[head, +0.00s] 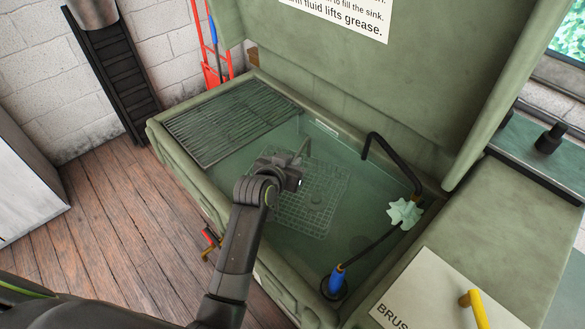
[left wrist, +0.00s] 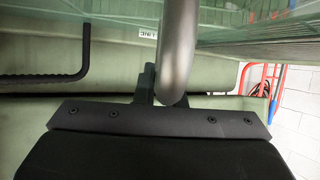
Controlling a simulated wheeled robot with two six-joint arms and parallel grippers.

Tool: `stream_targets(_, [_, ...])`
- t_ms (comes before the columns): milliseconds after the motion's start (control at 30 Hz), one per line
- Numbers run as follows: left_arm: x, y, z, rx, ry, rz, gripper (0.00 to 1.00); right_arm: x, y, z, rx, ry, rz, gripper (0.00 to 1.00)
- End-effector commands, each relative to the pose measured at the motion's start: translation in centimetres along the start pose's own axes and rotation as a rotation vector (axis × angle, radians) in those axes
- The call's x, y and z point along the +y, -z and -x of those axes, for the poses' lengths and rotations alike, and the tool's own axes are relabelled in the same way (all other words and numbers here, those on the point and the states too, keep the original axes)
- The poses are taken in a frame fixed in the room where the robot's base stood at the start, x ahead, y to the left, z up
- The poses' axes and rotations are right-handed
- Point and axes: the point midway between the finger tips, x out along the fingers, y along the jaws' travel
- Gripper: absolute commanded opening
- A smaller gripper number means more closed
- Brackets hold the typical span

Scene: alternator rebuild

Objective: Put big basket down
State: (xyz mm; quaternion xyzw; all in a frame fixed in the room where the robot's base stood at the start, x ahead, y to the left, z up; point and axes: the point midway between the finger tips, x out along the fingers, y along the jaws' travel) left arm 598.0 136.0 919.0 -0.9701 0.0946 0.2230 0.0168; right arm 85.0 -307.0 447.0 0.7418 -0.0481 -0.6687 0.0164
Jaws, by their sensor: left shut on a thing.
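The big wire basket (head: 318,212) is in the green parts-washer sink (head: 185,165), seen through the teal fluid. Whether it touches the sink floor I cannot tell. My left gripper (head: 299,176) is above the basket's left part and is shut on its upright handle (head: 306,147). In the left wrist view the grey metal handle (left wrist: 178,55) stands at the fingers (left wrist: 160,92), and wire mesh shows along the top edge. A small round dark thing shows inside the basket, blurred by the fluid. My right gripper is not in view.
A slatted rack (head: 230,118) fills the sink's far left end. A black spout (head: 385,155) and a hose with a blue-handled brush (head: 336,280) stand at the right. A pale star-shaped knob (head: 404,213) is on the right rim. The raised lid (head: 400,80) stands behind.

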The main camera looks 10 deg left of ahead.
Motion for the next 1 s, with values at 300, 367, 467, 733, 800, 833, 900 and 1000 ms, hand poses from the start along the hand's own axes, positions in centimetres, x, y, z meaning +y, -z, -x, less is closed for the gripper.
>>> stream_targets(300, [0.0,-1.7,-0.9,0.007,0.0,-0.001,0.0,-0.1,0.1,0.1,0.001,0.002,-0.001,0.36])
stream_targets(367, [0.0,-1.7,-0.9,0.007,0.0,-0.001,0.0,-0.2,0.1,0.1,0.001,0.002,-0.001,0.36])
stream_targets(467, [0.0,-1.7,-0.9,0.006,0.001,-0.001,0.0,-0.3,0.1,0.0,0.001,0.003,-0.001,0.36])
stream_targets(733, [0.0,-2.2,-1.0,-0.001,0.0,-0.001,0.31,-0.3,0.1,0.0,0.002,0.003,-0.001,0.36])
stream_targets(800, [0.0,-2.2,-1.0,-0.001,0.0,-0.001,0.31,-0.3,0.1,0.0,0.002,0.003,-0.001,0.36])
stream_targets(833, [0.0,-2.1,-1.0,-0.001,0.0,-0.001,0.31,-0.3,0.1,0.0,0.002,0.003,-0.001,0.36])
stream_targets(900, [-0.1,-2.1,-1.0,-0.001,0.0,-0.001,0.31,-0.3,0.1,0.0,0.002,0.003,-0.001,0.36])
stream_targets(1000, [-0.1,-2.1,-1.0,0.0,0.0,-0.001,0.31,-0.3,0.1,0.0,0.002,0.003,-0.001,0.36])
